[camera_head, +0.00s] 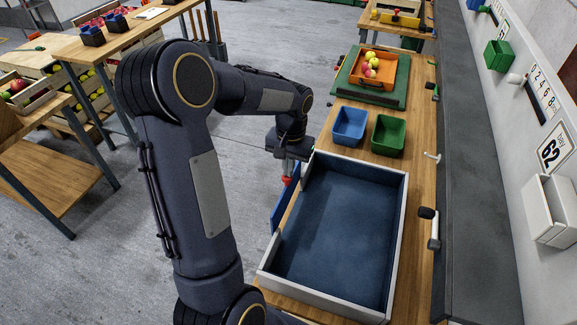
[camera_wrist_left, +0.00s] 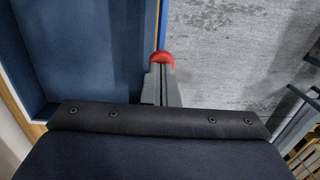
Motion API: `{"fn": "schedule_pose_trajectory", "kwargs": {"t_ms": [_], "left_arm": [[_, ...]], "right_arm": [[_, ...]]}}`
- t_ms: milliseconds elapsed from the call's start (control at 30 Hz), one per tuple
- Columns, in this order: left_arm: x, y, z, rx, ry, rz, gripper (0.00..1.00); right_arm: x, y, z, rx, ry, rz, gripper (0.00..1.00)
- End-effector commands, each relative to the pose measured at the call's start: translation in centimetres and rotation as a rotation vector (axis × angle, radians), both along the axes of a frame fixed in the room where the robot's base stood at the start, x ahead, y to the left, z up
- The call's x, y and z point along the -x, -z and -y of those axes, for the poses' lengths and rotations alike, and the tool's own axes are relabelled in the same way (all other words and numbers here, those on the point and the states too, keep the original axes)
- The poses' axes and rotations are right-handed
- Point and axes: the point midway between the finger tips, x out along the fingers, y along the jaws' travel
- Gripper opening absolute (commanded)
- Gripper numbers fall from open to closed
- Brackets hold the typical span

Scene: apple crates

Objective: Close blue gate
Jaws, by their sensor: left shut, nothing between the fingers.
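The blue gate (camera_head: 283,205) is a thin blue panel along the left side of a grey-walled bin (camera_head: 397,235) with a blue floor. In the left wrist view the gate (camera_wrist_left: 163,22) shows as a narrow blue strip beyond the fingers. A red knob (camera_wrist_left: 163,58) is at my left fingertips; it also shows in the head view (camera_head: 286,181). My left gripper (camera_head: 290,168) is shut and empty, pointing down at the bin's far left corner. In the left wrist view its fingers (camera_wrist_left: 160,72) overlap the knob; I cannot tell whether they touch. My right gripper is out of view.
A blue tub (camera_head: 349,125) and a green tub (camera_head: 388,135) stand behind the bin. An orange crate (camera_head: 378,70) with several fruits sits on a green mat (camera_head: 340,88) farther back.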

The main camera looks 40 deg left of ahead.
Motion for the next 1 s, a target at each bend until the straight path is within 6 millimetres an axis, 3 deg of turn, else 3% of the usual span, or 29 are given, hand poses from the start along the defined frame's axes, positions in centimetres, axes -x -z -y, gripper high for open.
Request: {"fn": "schedule_pose_trajectory", "kwargs": {"t_ms": [400,800,1000], "left_arm": [[0.0,7.5,0.0,0.001,0.001,-0.003,0.0],[0.2,7.7,0.1,0.003,-0.001,-0.01,0.0],[0.0,5.1,0.0,0.001,-0.001,-0.004,0.0]], "right_arm": [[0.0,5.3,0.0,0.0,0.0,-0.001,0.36],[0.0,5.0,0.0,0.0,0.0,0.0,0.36],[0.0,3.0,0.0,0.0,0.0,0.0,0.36]]}}
